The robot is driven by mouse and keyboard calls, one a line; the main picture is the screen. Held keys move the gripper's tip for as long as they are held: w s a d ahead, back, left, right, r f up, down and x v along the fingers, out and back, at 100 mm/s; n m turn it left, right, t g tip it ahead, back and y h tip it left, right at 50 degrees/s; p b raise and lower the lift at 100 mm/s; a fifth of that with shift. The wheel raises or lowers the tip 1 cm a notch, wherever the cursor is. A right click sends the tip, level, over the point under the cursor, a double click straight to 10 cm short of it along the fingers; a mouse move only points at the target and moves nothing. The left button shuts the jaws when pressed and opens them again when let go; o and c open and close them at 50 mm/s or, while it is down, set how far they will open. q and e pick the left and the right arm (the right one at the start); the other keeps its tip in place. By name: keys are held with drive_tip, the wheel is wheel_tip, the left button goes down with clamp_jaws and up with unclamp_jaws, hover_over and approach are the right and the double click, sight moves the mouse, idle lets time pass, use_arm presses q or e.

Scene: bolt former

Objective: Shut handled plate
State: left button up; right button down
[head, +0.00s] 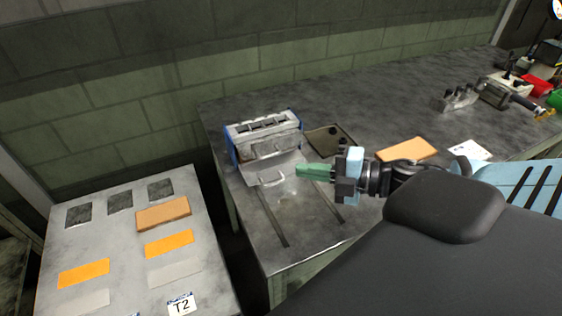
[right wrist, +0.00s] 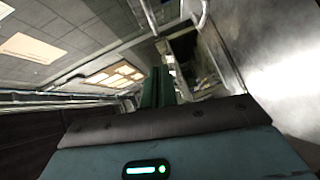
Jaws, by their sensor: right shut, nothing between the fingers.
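The bolt former, a metal box with blue side panels (head: 235,144), stands on the grey workbench. The handled plate (head: 287,167) is a pale metal flap sloping down and out from its front. Its handle (head: 270,181) is near the lower edge. My right gripper (head: 299,170) has its green fingers together just right of the plate, pointing left. I cannot tell whether they touch it. In the right wrist view, the shut fingers (right wrist: 157,85) hold nothing, and a grey metal surface (right wrist: 275,50) fills the right side. My left gripper is not in view.
Two dark rails (head: 270,217) run along the bench in front of the machine. A dark mat (head: 328,140) and an orange block (head: 406,150) lie to the right. A side table (head: 120,245) with orange and grey pieces stands left, across a gap.

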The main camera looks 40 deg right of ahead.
sight(266, 158)
use_arm(q)
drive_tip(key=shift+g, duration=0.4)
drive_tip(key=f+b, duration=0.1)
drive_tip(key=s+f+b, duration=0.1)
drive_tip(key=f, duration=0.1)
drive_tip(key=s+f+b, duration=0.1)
drive_tip(key=b, duration=0.1)
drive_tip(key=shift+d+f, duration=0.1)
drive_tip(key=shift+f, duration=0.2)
use_arm(e)
drive_tip(key=w+a+f, duration=0.1)
drive_tip(key=w, duration=0.6)
drive_tip(key=shift+a+f, duration=0.15)
drive_tip(key=shift+f, duration=0.1)
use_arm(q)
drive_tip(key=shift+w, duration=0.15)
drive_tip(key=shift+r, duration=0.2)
